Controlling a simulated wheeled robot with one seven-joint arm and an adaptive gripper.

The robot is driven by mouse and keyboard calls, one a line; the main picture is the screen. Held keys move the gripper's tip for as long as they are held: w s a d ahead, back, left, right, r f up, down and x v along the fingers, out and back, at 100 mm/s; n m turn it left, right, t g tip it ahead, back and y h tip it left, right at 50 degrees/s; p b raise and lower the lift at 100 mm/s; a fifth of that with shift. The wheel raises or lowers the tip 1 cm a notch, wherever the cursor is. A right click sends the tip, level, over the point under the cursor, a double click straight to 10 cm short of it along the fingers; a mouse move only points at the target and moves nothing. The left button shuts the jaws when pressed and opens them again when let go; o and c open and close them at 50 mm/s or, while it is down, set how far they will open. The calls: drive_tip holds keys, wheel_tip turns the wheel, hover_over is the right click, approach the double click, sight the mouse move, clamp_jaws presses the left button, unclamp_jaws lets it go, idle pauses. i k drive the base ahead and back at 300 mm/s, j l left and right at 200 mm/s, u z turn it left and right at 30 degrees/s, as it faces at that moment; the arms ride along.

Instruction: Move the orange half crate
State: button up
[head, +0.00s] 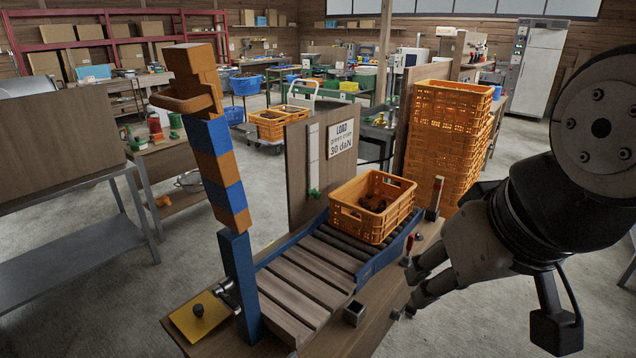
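An orange crate (346,219) with slatted walls stands upright on the roller conveyor (318,262), at its far right end. It is the only single orange crate on the conveyor, and dark brown chestnuts (374,200) lie in it. My gripper (408,291) comes in from the right, its dark fingers pointing left over the near right edge of the bench. A gap shows between the fingers, with nothing held there. The gripper appears lower in the picture than the crate and apart from it. The crate's far lower side is hidden.
A tilted blue and orange block column (214,150) rises at the conveyor's left. A board with a LOAD sign (341,138) stands behind. Tall stacked orange crates (447,135) stand behind right. A red-topped lever (408,245) and small square holder (354,312) flank the conveyor. Its near slats are bare.

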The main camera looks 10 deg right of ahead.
sight(367, 208)
drive_tip(key=z, duration=0.35)
drive_tip(key=u, duration=0.4)
drive_tip(key=i+l+u, duration=0.15)
drive_tip(key=u, duration=0.15)
drive_tip(key=i+l+u, duration=0.1)
drive_tip(key=l+u, duration=0.15)
drive_tip(key=l, duration=0.15)
drive_tip(key=l+u, duration=0.3)
drive_tip(key=i+l+u, duration=0.15)
drive_tip(key=l, duration=0.95)
drive_tip(key=i+l+u, duration=0.15)
drive_tip(key=l, duration=1)
drive_tip(key=i+l+u, duration=0.15)
drive_tip(key=l, duration=1)
drive_tip(key=k, duration=0.05)
